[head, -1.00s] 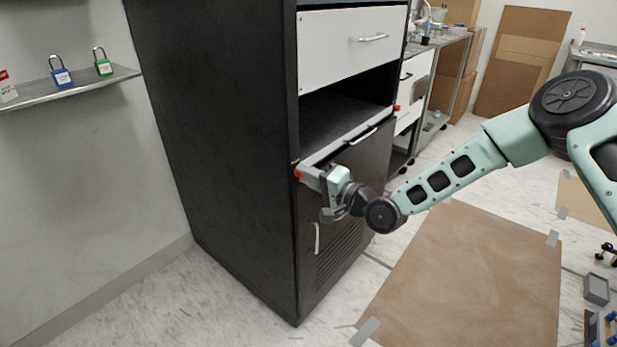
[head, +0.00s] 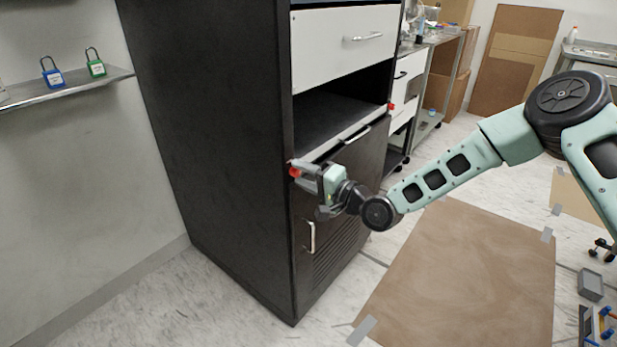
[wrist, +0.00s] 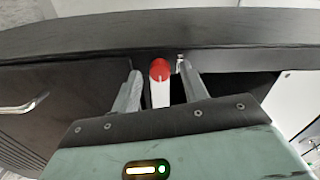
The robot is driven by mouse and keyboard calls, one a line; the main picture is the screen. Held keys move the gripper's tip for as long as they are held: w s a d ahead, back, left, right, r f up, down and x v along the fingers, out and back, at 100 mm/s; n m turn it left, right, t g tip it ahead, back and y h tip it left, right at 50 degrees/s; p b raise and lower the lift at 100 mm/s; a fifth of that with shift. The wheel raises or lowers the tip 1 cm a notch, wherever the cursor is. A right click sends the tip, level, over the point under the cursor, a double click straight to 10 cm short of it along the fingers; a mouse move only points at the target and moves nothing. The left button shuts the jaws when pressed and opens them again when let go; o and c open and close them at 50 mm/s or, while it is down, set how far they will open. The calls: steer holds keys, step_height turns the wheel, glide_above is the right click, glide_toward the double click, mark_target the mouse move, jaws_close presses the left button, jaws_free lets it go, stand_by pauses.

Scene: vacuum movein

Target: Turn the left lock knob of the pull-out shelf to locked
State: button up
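The left lock knob (head: 294,171) is red and sits at the left front corner of the pull-out shelf (head: 330,148), on the dark cabinet. In the wrist view, the red knob (wrist: 160,70) has a pale bar pointing down the picture from it. My gripper (head: 305,170) is at this corner. In the wrist view, my gripper (wrist: 161,80) has one finger on each side of the knob, with visible gaps, so it is open around it. The fingers partly hide the knob in the head view. A second red knob (head: 391,106) is at the shelf's right end.
A white drawer (head: 340,45) is above the shelf opening, and a dark door with a handle (head: 311,237) is below. Brown floor sheet (head: 465,270) lies at right.

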steer(key=v, duration=1.7)
steer(key=shift+s+d, duration=0.15)
steer(key=shift+f, duration=0.1)
steer(key=s+a+f+n+g+h, duration=0.3)
steer(key=s+n+g+h, duration=0.4)
steer(key=s+n, duration=0.15)
steer(key=s+d+r+n+g+h, duration=0.25)
steer(key=s+r, duration=0.35)
steer(key=s, duration=0.4)
steer(key=s+d+r+n+g+h, duration=0.2)
steer(key=s+r+h, duration=0.3)
steer(key=s, duration=0.5)
step_height(320, 180, up, 15)
steer(key=p, duration=1.4)
steer(key=shift+d+y, duration=0.25)
steer(key=shift+y, duration=0.2)
steer(key=shift+w+f+t, duration=0.1)
steer(key=shift+t, duration=0.15)
